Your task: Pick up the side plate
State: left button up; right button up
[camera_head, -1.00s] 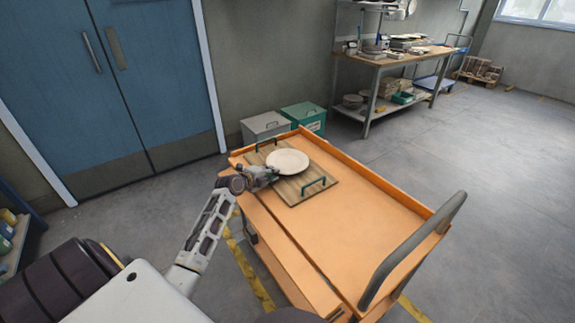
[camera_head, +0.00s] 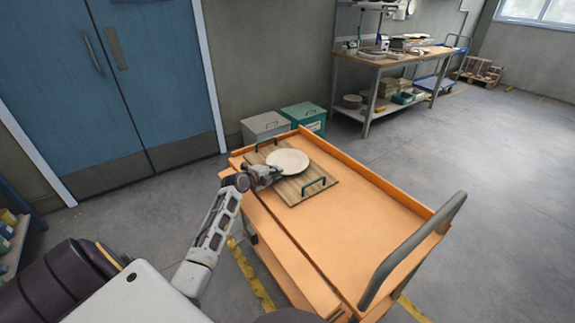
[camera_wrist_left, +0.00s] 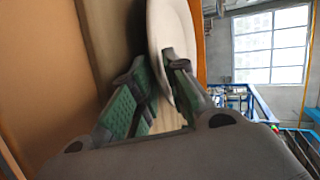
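The side plate (camera_head: 288,162), round and pale cream, lies on a wooden tray (camera_head: 318,193) with green handles. My left gripper (camera_head: 275,174) is at the plate's near left edge. In the left wrist view the plate (camera_wrist_left: 172,22) shows steeply from the side, and its rim reaches between the two green-padded fingers of the left gripper (camera_wrist_left: 156,62). One finger overlaps the plate's face and the other is on the tray side. The fingers stand apart; firm contact on both sides does not show. My right gripper is not in view.
The tray sits at the far end of an orange cart (camera_head: 365,220) with a grey push handle (camera_head: 415,248). The cart's near part is bare. Grey (camera_head: 262,127) and green (camera_head: 305,115) boxes stand behind it. A workbench (camera_head: 385,62) is farther back.

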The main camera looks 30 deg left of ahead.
pick_arm(q)
grip_shut()
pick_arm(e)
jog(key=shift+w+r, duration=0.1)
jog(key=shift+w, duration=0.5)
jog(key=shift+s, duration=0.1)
pick_arm(q)
jog(key=shift+r, duration=0.9)
notch_tip(320, 180, up, 8)
jog(key=shift+r+p, duration=0.15)
jog(key=shift+p, duration=0.3)
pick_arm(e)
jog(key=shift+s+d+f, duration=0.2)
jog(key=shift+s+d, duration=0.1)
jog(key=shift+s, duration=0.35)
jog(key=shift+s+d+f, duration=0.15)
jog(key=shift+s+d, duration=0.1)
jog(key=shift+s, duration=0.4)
